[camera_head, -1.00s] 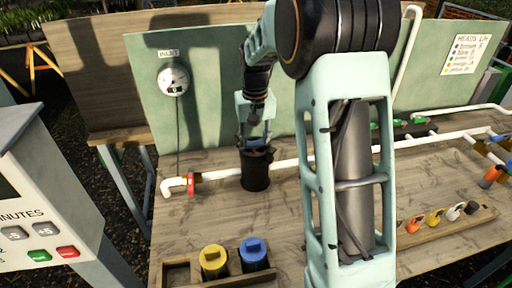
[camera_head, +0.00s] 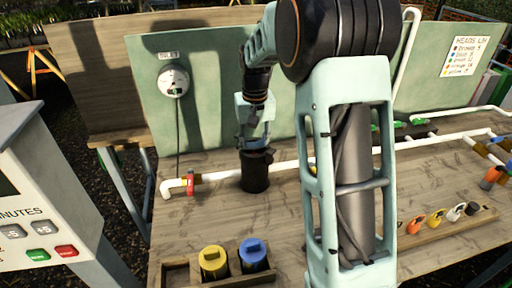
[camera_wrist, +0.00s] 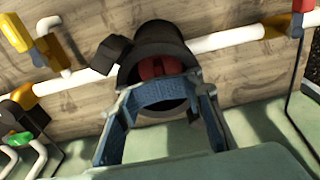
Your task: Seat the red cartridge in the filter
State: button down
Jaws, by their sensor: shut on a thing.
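The filter (camera_head: 255,180) is a black open-topped cup standing upright in the white pipe line on the bench. In the wrist view the filter (camera_wrist: 135,48) shows its dark rim around the red cartridge (camera_wrist: 150,69), whose red top lies inside the mouth. My gripper (camera_head: 254,147) is right above the filter mouth, pointing down, with its fingers at the rim. In the wrist view my gripper (camera_wrist: 165,90) is shut on the red cartridge. The cartridge's lower part is hidden, so its depth cannot be told.
A wooden tray (camera_head: 176,274) at the front holds a yellow cartridge (camera_head: 213,262) and a blue cartridge (camera_head: 253,255), with an empty slot at left. A red valve handle (camera_head: 190,184) stands left of the filter. A gauge (camera_head: 174,81) hangs on the green back panel.

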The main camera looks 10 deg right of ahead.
aim_at(256, 166)
jog(key=shift+g, duration=0.4)
jog(key=f, duration=0.1)
jog(key=s+f, duration=0.1)
jog(key=f, duration=0.1)
jog(key=s+f, duration=0.1)
jog(key=f, duration=0.1)
jog(key=shift+s+f, duration=0.1)
jog(key=c, duration=2.1)
grip_release()
jog(key=shift+o, duration=1.3)
jog(key=shift+f, duration=0.15)
jog(key=o, duration=0.5)
jog(key=shift+w+f, duration=0.3)
jog(key=shift+w, duration=0.2)
jog(key=shift+w+f, duration=0.3)
jog(key=shift+w, duration=0.2)
jog(key=shift+c, duration=0.2)
jog(key=shift+o, duration=0.7)
jog(key=shift+s+r, duration=0.15)
jog(key=shift+r, duration=0.05)
jog(key=shift+r, duration=0.1)
